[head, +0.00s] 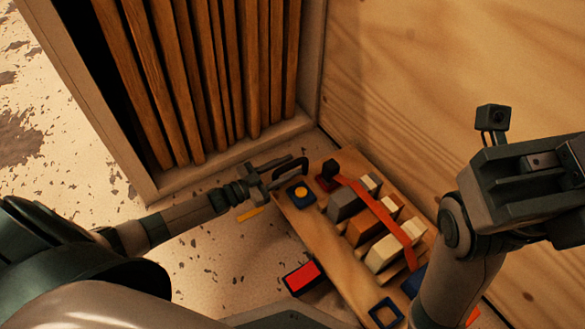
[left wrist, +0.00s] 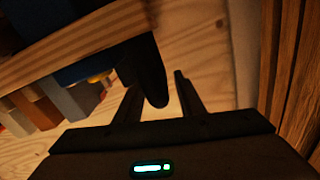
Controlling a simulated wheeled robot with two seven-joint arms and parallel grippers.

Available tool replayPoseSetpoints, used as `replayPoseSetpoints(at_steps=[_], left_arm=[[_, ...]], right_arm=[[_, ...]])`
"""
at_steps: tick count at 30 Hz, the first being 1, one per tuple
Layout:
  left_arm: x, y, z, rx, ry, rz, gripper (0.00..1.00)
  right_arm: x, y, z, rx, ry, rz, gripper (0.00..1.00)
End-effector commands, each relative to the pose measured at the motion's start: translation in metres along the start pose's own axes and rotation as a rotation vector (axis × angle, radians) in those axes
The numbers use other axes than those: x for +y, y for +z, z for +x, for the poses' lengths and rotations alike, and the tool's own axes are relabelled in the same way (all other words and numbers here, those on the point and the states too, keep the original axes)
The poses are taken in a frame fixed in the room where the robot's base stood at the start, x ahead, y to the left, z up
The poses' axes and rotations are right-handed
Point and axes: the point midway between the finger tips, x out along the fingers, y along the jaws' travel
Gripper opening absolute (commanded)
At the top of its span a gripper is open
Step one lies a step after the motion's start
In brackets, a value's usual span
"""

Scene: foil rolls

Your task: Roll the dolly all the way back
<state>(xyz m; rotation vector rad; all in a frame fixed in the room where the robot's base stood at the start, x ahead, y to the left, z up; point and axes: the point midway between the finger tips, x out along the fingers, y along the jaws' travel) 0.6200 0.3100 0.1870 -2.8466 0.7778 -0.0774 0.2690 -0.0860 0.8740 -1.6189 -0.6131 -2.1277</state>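The dolly (head: 346,264) is a low wooden board on the floor along the plywood wall, loaded with several grey, brown and cream blocks under a red strap (head: 372,207). Its board edge also shows in the left wrist view (left wrist: 85,42). My left gripper (head: 291,168) is at the dolly's far left end, beside the slatted cabinet. In the left wrist view its two fingers (left wrist: 160,98) stand apart, with a dark rounded piece (left wrist: 152,72) reaching down between them; I cannot tell whether they touch it. My right gripper (head: 535,165) is raised at the right; its fingertips are not clear.
A cabinet (head: 152,190) with upright wooden slats (head: 215,75) stands close behind my left gripper. The plywood wall (head: 440,90) bounds the dolly's right side. A red-topped block (head: 302,277) lies at its left edge. Speckled floor (head: 215,270) is open at the left.

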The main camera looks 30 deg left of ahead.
Motion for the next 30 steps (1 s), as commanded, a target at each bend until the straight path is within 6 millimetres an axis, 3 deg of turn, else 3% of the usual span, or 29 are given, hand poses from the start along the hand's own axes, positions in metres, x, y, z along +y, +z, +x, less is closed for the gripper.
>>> replayPoseSetpoints(at_steps=[6, 16, 17, 21, 30], left_arm=[[0.0, 0.001, 0.016, -0.001, 0.0, 0.0, 0.36], [0.0, 0.0, 0.018, -0.001, 0.0, -0.001, 0.36], [0.0, 0.0, 0.018, -0.001, 0.0, -0.001, 0.33], [0.0, 0.0, 0.018, -0.001, -0.001, -0.001, 0.0], [0.001, -0.001, 0.02, -0.001, -0.001, 0.001, 0.0]], right_arm=[[-0.004, -0.006, 0.003, 0.036, -0.003, 0.015, 0.0], [-0.004, -0.007, 0.005, 0.046, -0.009, 0.015, 0.0], [-0.004, -0.007, 0.005, 0.046, -0.01, 0.014, 0.0], [-0.004, -0.007, 0.004, 0.043, -0.009, 0.013, 0.0], [-0.002, -0.005, 0.002, 0.032, -0.003, 0.01, 0.0]])
